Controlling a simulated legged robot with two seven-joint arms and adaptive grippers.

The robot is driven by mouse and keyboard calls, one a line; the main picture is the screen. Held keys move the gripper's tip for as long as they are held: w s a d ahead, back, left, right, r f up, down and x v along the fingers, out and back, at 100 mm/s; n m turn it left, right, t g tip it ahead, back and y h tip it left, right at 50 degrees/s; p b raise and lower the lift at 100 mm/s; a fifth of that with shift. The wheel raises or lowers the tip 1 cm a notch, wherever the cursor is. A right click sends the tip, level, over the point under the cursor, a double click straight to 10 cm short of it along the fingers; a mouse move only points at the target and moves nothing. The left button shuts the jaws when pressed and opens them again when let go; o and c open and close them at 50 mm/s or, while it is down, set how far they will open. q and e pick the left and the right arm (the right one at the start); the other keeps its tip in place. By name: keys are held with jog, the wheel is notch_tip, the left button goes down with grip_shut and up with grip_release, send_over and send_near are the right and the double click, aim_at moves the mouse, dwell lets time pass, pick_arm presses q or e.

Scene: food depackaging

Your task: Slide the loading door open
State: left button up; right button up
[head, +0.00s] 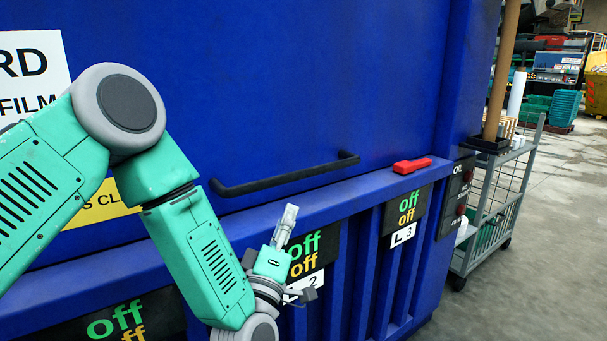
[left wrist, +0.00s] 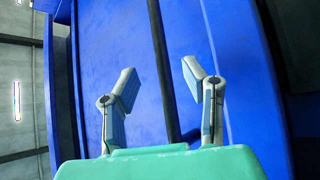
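The loading door (head: 300,80) is a large blue panel on a blue machine and fills most of the head view. A long black bar handle (head: 285,176) runs along its lower part, rising slightly to the right. My right gripper is not in view.
A red piece (head: 412,165) lies on the blue ledge right of the handle. Black "off" panels (head: 403,210) sit below the ledge. A grey cart (head: 490,205) stands to the right of the machine, with bare floor (head: 545,230) beside it.

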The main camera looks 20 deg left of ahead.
aim_at(303, 175)
pick_arm(q)
jog(key=p+x, duration=0.1)
jog(key=x, duration=1.2)
jog(key=shift+p, duration=0.4)
jog(key=shift+s, duration=0.1)
grip_shut()
